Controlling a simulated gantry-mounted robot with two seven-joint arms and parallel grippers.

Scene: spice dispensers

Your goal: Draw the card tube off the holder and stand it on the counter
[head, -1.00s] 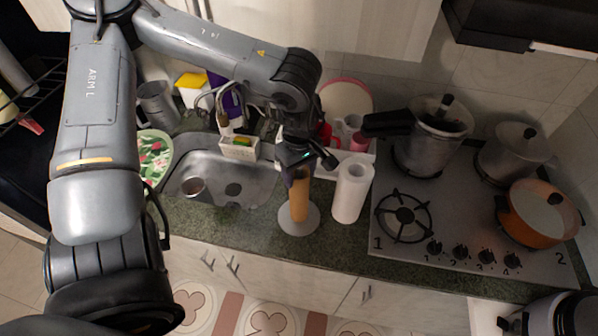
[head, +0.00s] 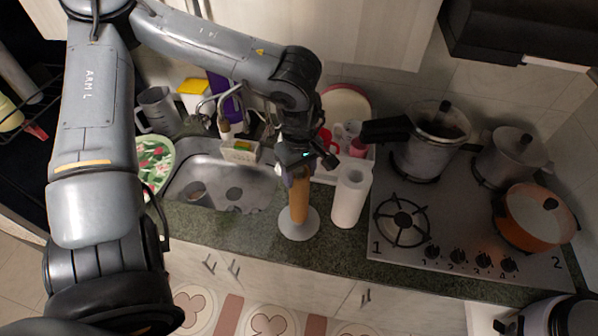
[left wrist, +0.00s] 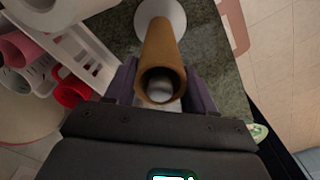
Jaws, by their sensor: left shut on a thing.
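The brown card tube (head: 299,203) stands upright over the round white base of the holder (head: 311,226) on the counter. My left gripper (head: 298,174) is at the top of the tube and shut on it. In the left wrist view the tube (left wrist: 163,45) runs between the two fingers of my left gripper (left wrist: 161,88), its open end facing the camera. Something pale shows inside the tube. The holder's base (left wrist: 172,10) shows beyond the tube's far end. I cannot tell whether the tube's lower end touches the base. My right gripper is not in view.
A white paper roll (head: 350,197) stands close to the right of the tube. The sink (head: 215,180) lies to the left, and the stove (head: 440,225) with several pots to the right. A white rack (head: 330,170) is behind. A narrow strip of counter (head: 262,238) is clear in front.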

